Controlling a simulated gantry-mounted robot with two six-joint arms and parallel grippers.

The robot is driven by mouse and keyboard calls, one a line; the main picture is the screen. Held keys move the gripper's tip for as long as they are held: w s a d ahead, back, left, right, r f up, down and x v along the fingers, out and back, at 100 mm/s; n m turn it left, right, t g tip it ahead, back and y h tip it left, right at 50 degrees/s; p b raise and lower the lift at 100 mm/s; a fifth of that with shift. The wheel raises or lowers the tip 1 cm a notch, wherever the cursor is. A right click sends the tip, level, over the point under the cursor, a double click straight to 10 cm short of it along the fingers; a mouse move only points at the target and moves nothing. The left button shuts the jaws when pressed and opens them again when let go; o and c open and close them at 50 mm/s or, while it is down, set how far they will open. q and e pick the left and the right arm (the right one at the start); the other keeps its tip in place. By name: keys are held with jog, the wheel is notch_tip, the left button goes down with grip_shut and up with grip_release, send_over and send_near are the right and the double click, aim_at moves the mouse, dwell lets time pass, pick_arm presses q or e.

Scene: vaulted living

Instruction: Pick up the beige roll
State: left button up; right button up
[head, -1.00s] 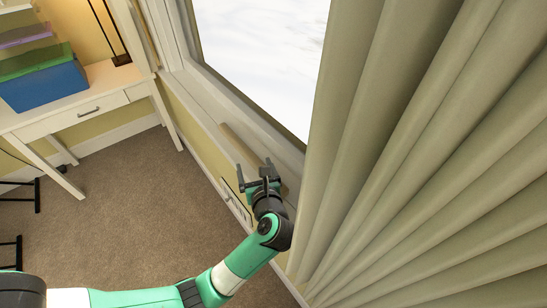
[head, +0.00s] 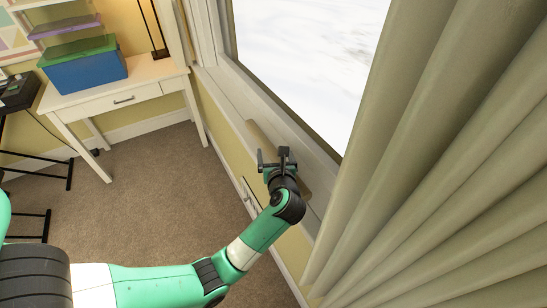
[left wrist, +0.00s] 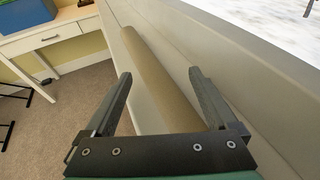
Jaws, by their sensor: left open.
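The beige roll (head: 262,135) lies lengthwise on the window sill in the head view, partly hidden behind my left gripper. In the left wrist view the roll (left wrist: 160,80) runs from the upper left down between the two fingers. My left gripper (head: 273,157) is open, with its fingertips near the roll in the head view. In the left wrist view its fingers (left wrist: 160,82) stand apart on either side of the roll, with nothing held. I cannot tell how far the fingers are above the roll. My right gripper is not in view.
The window frame (head: 292,124) rises beside the sill. A long beige curtain (head: 440,150) hangs to the right of my left arm. A white desk (head: 150,90) with a blue box (head: 85,74) stands at the upper left. The carpeted floor (head: 150,200) is open.

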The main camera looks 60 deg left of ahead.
aim_at(273, 157)
pick_arm(q)
grip_shut()
dwell(0.4)
dwell(0.4)
jog(key=shift+r+p, duration=0.3)
jog(key=shift+p, duration=0.05)
jog(key=r+p, duration=0.2)
jog(key=r, duration=0.1)
jog(key=s+r+p, duration=0.1)
jog(key=shift+d+r, duration=0.25)
jog(key=shift+d, duration=0.15)
jog(key=s+d+r+p, duration=0.6)
jog(key=s+d+r, duration=0.1)
jog(key=s, duration=0.4)
jog(key=shift+r, duration=0.5)
